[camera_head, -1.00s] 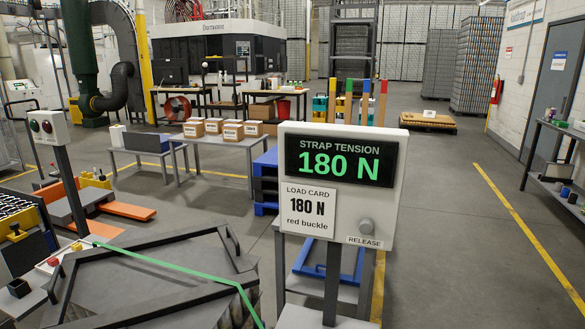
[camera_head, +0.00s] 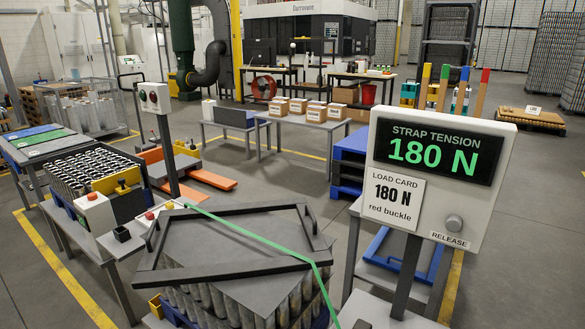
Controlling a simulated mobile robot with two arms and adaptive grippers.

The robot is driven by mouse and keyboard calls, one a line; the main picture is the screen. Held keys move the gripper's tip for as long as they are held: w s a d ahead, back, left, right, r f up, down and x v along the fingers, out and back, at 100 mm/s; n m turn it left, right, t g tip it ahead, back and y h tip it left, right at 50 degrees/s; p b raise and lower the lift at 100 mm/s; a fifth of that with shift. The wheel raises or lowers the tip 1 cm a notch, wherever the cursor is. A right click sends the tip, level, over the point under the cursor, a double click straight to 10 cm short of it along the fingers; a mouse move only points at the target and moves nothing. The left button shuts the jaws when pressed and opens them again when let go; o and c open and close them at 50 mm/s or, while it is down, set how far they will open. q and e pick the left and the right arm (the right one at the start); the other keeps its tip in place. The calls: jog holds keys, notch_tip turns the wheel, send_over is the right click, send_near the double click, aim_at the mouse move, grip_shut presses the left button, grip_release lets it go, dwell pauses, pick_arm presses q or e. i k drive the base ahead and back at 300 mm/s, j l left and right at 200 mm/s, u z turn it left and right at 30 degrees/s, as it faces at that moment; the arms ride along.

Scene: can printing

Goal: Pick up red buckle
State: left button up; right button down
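No red buckle can be made out in the head view. A load card (camera_head: 393,202) reads "180 N red buckle". It is on a grey-white panel whose strap tension display (camera_head: 433,152) reads "180 N" in green. A green strap (camera_head: 255,240) runs over the dark top frame (camera_head: 225,270) of a stack of cans (camera_head: 285,300). Neither of my grippers is in view.
Behind the panel stand upright yellow, green, blue and red-tipped bars (camera_head: 481,93). A grey table (camera_head: 238,123) with labelled cardboard boxes (camera_head: 297,106) is farther back. A tray of cans (camera_head: 82,172) is on a table at left. Open floor (camera_head: 535,240) lies at right.

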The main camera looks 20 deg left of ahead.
aim_at(149, 214)
jog(key=j+u, duration=0.45)
jog(key=j, duration=0.45)
jog(key=j+u, duration=0.45)
jog(key=j, duration=0.45)
